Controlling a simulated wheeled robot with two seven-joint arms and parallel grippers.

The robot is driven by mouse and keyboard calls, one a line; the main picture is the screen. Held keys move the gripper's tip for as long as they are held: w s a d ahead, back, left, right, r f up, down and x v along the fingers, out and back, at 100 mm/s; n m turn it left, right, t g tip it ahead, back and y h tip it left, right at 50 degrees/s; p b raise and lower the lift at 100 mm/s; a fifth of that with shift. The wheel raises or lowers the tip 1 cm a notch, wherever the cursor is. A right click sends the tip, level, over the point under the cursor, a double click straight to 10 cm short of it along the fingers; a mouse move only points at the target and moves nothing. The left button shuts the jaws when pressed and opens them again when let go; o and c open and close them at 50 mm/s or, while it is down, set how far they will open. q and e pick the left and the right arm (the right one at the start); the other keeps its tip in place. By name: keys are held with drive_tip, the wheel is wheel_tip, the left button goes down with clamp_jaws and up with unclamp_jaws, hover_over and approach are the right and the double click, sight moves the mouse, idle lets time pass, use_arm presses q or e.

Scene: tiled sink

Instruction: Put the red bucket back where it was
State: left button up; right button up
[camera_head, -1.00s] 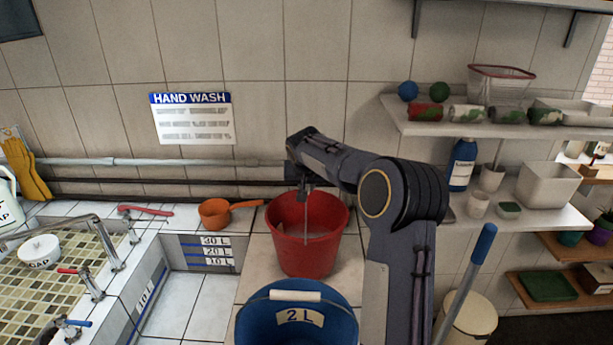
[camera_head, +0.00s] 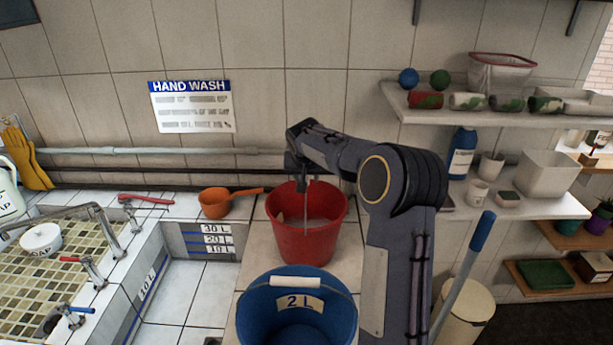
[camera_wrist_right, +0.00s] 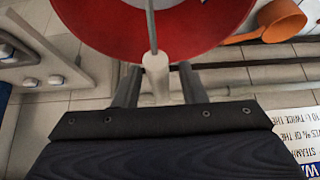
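The red bucket (camera_head: 306,235) stands upright on the tiled counter against the wall, behind the blue bucket. It also shows at the top of the right wrist view (camera_wrist_right: 95,22). Its handle (camera_head: 306,205) stands up. My right gripper (camera_wrist_right: 158,85) is above the red bucket, with its two fingers apart. The pale grip of the handle (camera_wrist_right: 155,72) lies between the fingers, with a gap showing on both sides. In the head view the right fingers are small and dark against the wall. My left gripper is not in view.
A blue bucket (camera_head: 270,312) marked 2 L stands in front. An orange scoop (camera_head: 215,203) lies left of the red bucket, beside the tiled sink basin (camera_head: 195,290). Shelves (camera_head: 480,125) with cans and containers are at the right. A blue-handled pole (camera_head: 482,232) and a bin (camera_head: 468,310) stand at lower right.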

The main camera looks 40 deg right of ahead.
use_arm(q)
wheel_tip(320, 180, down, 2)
drive_tip(key=shift+b, duration=1)
use_arm(e)
drive_tip(key=v, duration=1.2)
